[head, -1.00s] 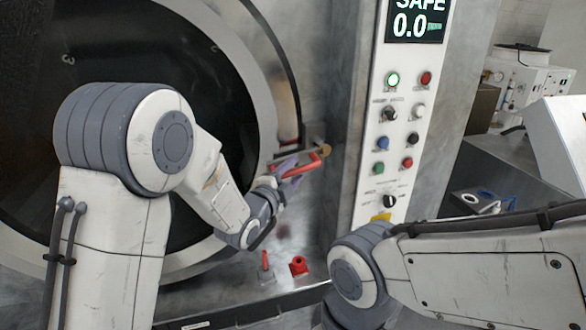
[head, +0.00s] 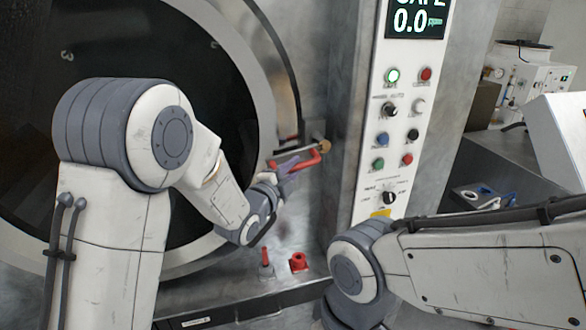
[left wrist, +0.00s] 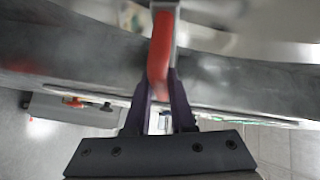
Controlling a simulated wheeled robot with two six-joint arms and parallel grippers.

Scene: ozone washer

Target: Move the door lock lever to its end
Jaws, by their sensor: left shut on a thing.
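The red door lock lever (head: 308,161) sits at the right rim of the round dark door (head: 130,60), beside a brass-coloured knob. My left gripper (head: 287,165) is at the lever, with its purple fingers on the red bar. In the left wrist view the lever (left wrist: 161,45) runs down between the two fingers of the left gripper (left wrist: 160,88), which are shut on it. My right arm reaches in from the right; its gripper is out of the picture.
A control panel (head: 366,190) with buttons and a display stands right of the lever. A small red-handled valve (head: 265,257) and a red fitting (head: 299,262) sit on the ledge below the door. White equipment (head: 520,75) stands at the back right.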

